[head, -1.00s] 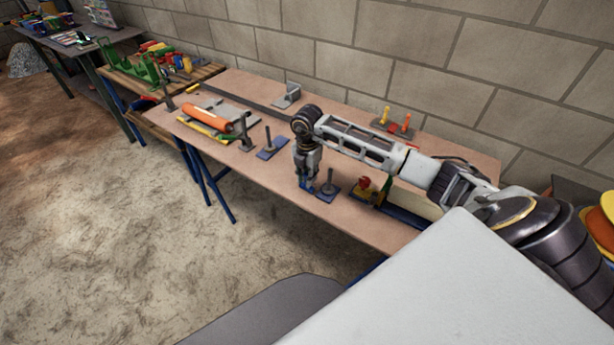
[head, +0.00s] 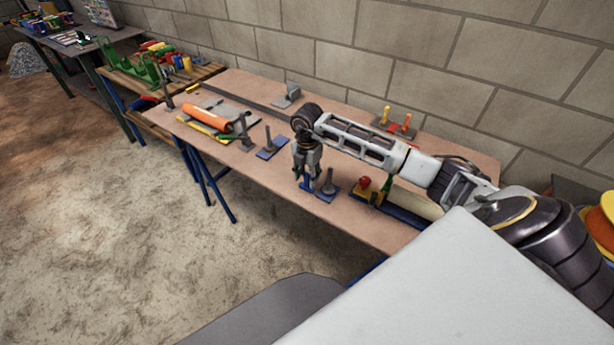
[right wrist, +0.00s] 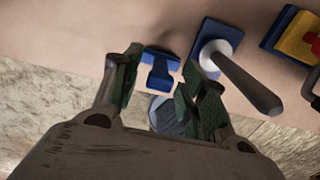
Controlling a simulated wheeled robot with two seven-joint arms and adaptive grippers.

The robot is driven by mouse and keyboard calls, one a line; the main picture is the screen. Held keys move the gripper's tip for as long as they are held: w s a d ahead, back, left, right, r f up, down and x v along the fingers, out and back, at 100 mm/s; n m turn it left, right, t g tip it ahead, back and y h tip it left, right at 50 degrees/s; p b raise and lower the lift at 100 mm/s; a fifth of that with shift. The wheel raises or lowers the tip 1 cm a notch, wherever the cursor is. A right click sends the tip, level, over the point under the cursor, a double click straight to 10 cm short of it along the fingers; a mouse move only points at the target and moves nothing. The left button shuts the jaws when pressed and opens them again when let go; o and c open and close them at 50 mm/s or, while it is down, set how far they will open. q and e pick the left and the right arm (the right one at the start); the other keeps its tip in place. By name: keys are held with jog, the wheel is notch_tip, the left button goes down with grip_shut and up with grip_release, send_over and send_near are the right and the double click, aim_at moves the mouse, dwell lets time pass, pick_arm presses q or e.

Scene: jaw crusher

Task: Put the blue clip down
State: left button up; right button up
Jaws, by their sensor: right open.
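The blue clip (right wrist: 160,72) rests on the brown table near its front edge, between the fingers of my right gripper in the right wrist view. It also shows as a small blue piece (head: 306,183) below the gripper in the head view. My right gripper (right wrist: 157,87) is open, with its two green-lined fingers apart on either side of the clip and a gap visible around it. In the head view my right gripper (head: 307,178) points down at the table. My left gripper is not in view.
A blue plate with a grey post (head: 327,188) stands just right of the clip. Further right is a yellow and blue piece with a red knob (head: 364,183). An orange cylinder (head: 204,115) lies on the left. The table's front edge is close.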

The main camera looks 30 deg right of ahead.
jog(key=shift+r, duration=0.5)
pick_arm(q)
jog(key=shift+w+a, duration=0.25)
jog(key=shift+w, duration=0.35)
pick_arm(e)
notch_tip(320, 180, up, 11)
jog(key=shift+f, duration=0.2)
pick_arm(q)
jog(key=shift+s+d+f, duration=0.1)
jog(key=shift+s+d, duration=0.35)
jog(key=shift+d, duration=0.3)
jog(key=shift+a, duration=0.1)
